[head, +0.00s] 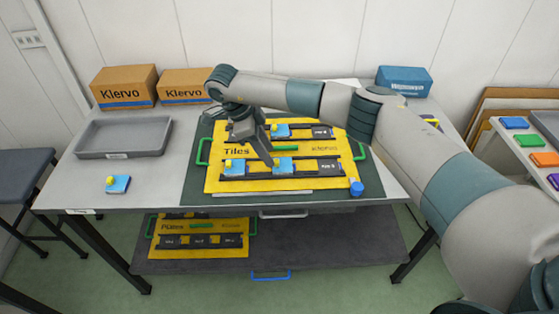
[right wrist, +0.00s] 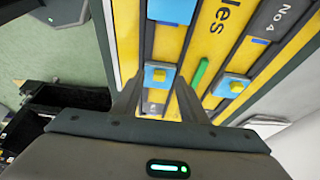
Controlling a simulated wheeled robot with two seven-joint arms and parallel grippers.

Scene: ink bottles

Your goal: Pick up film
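Nothing in view is plainly marked as film. A yellow board (head: 270,151) lettered "Tiles" lies on a dark green mat and carries blue square pieces with yellow knobs, such as the front left piece (head: 236,171), the front middle piece (head: 288,167) and a back piece (head: 283,132). A similar blue piece (head: 121,187) lies alone on the table at the left. My right gripper (head: 266,155) is over the board. In the right wrist view its fingers are spread, with a blue piece with a knob (right wrist: 159,76) seen between them and nothing held. My left gripper is out of view.
A grey tray (head: 124,151) and two Klervo boxes (head: 124,87) (head: 186,85) stand left and behind. A small blue-topped item (head: 356,188) stands at the mat's front right. A blue box (head: 404,79) is at the back right. The front left of the table is mostly clear.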

